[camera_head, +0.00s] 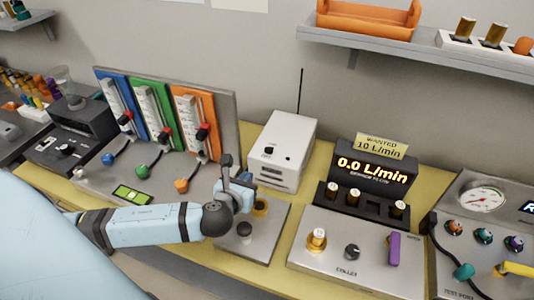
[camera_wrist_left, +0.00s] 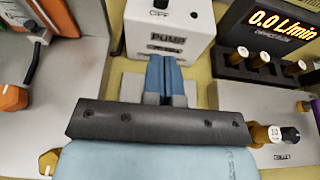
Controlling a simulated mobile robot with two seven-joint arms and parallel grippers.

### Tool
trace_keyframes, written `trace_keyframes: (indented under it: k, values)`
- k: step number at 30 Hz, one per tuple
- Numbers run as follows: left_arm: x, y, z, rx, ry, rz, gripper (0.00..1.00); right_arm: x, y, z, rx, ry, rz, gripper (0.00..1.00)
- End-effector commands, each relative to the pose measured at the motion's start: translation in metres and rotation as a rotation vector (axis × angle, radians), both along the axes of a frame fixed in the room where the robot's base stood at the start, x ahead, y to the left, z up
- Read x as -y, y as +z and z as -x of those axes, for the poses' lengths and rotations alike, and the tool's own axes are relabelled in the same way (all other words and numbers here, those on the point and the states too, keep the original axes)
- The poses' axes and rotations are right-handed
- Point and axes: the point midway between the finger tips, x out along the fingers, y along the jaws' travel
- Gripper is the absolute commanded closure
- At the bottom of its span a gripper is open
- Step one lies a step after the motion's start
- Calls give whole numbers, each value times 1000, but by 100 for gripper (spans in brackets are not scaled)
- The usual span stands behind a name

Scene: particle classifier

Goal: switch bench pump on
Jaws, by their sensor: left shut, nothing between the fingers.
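The bench pump is a white box (camera_head: 283,150) with a thin dark rod rising behind it, and a small dark switch on its top face. In the left wrist view the pump (camera_wrist_left: 170,42) carries the label PUMP, with OFF lettering and a dark switch (camera_wrist_left: 193,14) at the top edge. My left gripper (camera_head: 240,180) is in front of the pump, low and left of its front face. In the left wrist view its blue fingers (camera_wrist_left: 164,68) are together and empty, overlapping the pump's lower front. My right gripper is out of view.
A black display (camera_head: 375,172) reads 0.0 L/min, under a yellow WANTED 10 L/min sign (camera_head: 380,146). A grey panel with a collet knob (camera_head: 352,252) is to the right. Flowmeters (camera_head: 160,112) in blue, green and orange stand left. A shelf (camera_head: 400,62) hangs above.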

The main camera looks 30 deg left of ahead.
Motion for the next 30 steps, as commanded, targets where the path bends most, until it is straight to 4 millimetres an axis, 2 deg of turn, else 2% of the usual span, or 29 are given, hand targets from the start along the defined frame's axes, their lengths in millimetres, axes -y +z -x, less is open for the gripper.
trace_keyframes:
  k: [7,11,14,25,30]
  values:
    - [0,0,-1,0,1,4,100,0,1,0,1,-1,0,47]
    - [-1,-2,-8,1,1,5,100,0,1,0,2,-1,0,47]
    - [-5,-6,-21,1,4,5,100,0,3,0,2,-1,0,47]
    - [-22,-29,-93,1,4,5,100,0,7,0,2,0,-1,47]
    - [-28,-29,-118,1,3,7,100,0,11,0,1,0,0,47]
